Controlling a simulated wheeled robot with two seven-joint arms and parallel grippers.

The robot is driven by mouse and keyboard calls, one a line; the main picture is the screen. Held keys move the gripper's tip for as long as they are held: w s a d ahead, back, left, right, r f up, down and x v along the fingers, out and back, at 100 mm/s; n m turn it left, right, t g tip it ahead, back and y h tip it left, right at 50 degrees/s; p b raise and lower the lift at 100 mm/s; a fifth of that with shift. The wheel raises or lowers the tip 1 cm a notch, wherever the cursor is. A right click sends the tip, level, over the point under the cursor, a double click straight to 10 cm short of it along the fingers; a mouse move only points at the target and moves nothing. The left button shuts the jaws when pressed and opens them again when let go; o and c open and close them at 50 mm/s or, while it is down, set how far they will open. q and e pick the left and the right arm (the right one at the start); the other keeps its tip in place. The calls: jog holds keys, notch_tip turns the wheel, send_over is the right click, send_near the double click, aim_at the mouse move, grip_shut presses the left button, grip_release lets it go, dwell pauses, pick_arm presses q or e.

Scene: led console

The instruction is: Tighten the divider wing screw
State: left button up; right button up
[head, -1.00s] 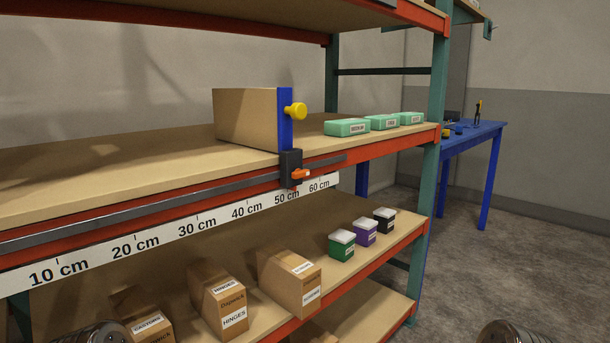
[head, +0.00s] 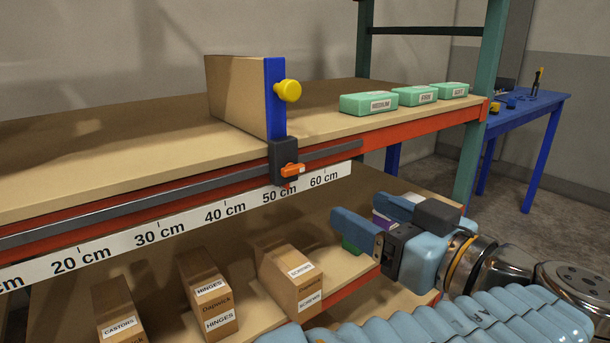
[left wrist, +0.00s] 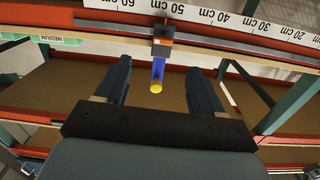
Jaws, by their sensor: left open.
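The orange wing screw (head: 292,170) sits on the front of the dark clamp block (head: 284,155), which rides on the grey rail at the shelf edge just past the 50 cm mark. The divider (head: 240,95) is a tan panel with a blue upright (head: 275,98) and a yellow knob (head: 289,90). My left gripper (head: 363,210) is open and empty, below and to the right of the screw, apart from it. In the left wrist view, inverted, the clamp block (left wrist: 161,47) and yellow knob (left wrist: 156,87) appear between the open fingers. My right gripper is out of view.
Green boxes (head: 368,103) stand on the shelf to the right of the divider. Cardboard boxes (head: 290,280) and small bins stand on the lower shelf. A green post (head: 480,110) and blue table (head: 530,105) are to the right.

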aim_at(296, 169)
pick_arm(q)
jog(key=shift+n, duration=0.3)
jog(key=x, duration=0.4)
jog(key=r+p+x, duration=0.1)
jog(key=x, duration=0.3)
jog(key=p+x, duration=0.1)
jog(key=x, duration=0.4)
jog(key=shift+s+a+r, duration=0.2)
jog(key=shift+a, duration=0.25)
jog(key=c, duration=1.1)
